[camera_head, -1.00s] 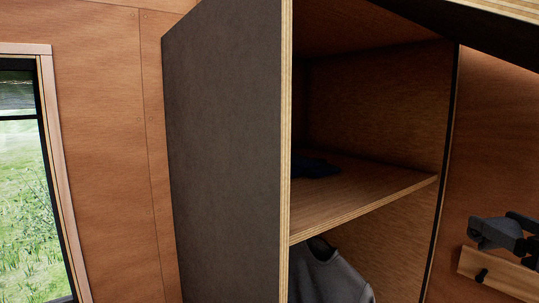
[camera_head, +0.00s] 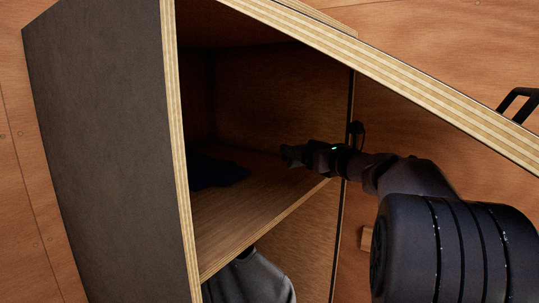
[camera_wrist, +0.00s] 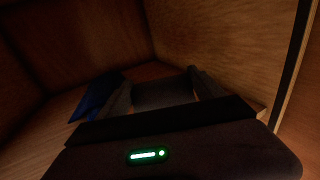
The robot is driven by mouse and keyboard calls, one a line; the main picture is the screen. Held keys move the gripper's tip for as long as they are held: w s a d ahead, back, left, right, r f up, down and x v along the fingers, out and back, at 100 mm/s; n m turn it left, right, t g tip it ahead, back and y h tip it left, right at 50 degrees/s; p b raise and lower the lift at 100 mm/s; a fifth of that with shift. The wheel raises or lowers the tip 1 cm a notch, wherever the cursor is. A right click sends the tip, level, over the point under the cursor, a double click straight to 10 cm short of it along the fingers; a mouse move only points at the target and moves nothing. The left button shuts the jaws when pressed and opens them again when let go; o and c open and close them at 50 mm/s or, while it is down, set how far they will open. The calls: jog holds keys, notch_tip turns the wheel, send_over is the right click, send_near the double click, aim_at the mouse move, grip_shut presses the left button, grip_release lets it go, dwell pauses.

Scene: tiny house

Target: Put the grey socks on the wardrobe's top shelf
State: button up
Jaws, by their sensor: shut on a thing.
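The open wardrobe (camera_head: 98,140) has a wooden top shelf (camera_head: 250,205). My gripper (camera_head: 287,154) reaches in from the right and is at the shelf's right part, inside the compartment. In the wrist view my gripper (camera_wrist: 163,88) has a dark grey bundle, the grey socks (camera_wrist: 165,95), between its two fingers. The bundle is dim, and I cannot tell whether it touches the shelf. In the head view the socks are hard to tell apart from the dark fingertips.
A dark blue folded cloth (camera_head: 215,171) lies on the shelf left of my gripper; the wrist view shows it too (camera_wrist: 95,98). A grey garment (camera_head: 250,280) hangs below the shelf. A slanted wooden edge (camera_head: 400,75) runs above my arm. The shelf's front is clear.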

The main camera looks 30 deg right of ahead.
jog(key=f, duration=0.1)
jog(key=w+f, duration=0.1)
jog(key=f, duration=0.1)
jog(key=shift+w+d+f, duration=0.1)
jog(key=shift+w+d, duration=0.05)
jog(key=shift+d, duration=0.1)
jog(key=shift+f, duration=0.2)
jog(key=shift+f, duration=0.1)
jog(key=shift+f+b, duration=0.15)
jog(key=shift+b, duration=0.15)
jog(key=o, duration=1.5)
jog(key=shift+s+r, duration=0.2)
jog(key=shift+r, duration=0.15)
jog(key=s+b, duration=0.2)
jog(key=s, duration=0.9)
jog(key=shift+s+f, duration=0.1)
jog(key=shift+s, duration=0.2)
